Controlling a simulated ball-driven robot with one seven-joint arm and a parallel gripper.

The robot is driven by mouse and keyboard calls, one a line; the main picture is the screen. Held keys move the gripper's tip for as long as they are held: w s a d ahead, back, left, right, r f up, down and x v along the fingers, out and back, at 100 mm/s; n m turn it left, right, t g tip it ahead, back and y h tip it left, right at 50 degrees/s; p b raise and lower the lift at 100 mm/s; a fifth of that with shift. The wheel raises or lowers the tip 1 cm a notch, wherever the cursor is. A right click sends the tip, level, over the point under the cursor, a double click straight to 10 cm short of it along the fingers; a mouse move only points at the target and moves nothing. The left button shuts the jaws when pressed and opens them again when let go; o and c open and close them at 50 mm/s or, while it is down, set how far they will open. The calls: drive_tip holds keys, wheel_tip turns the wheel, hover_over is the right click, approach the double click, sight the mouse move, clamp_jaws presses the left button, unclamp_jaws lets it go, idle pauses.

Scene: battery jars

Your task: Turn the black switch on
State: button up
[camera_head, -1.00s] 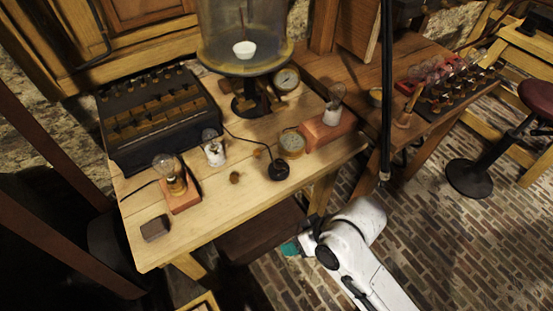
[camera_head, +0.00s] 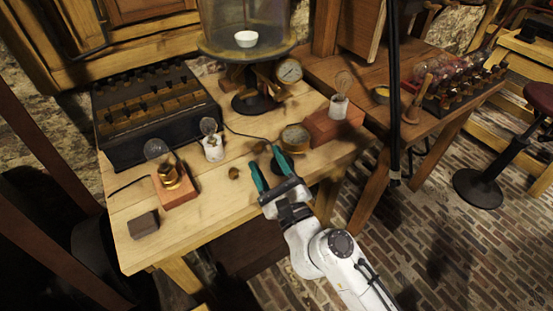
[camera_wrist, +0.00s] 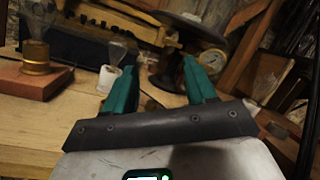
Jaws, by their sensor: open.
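The black switch (camera_head: 274,168), a small round black piece with a thin cable, sits near the front edge of the wooden table. In the head view my gripper (camera_head: 264,157) is open, with its two teal fingers over the switch and partly hiding it. I cannot tell whether the fingers touch it. In the wrist view my gripper (camera_wrist: 155,80) is spread open and empty, and the switch cannot be made out there. The switch's on or off position is too small to tell.
A bulb on a red block (camera_head: 177,183) and a small white-based bulb (camera_head: 211,145) stand left. A glass bell jar (camera_head: 245,30) and black battery box (camera_head: 155,115) stand behind.

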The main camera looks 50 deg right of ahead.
drive_tip(key=s+d+f+m+g+h+b, duration=0.2)
drive_tip(key=d+f+m+g+h, duration=0.2)
drive_tip(key=f+m+g, duration=0.5)
drive_tip(key=w+d+t, duration=0.1)
drive_tip(key=w+d, duration=0.1)
drive_tip(key=w+d+m+t+p, duration=0.1)
drive_tip(key=w+d, duration=0.1)
drive_tip(key=w, duration=0.1)
drive_tip(key=w+d+r, duration=0.1)
drive_tip(key=w+d, duration=0.2)
drive_tip(key=shift+d+r+m+t, duration=0.1)
drive_tip(key=shift+m+t, duration=0.2)
drive_tip(key=shift+t, duration=0.1)
drive_tip(key=shift+c, duration=0.5)
drive_tip(key=c, duration=0.9)
drive_tip(key=shift+o, duration=0.2)
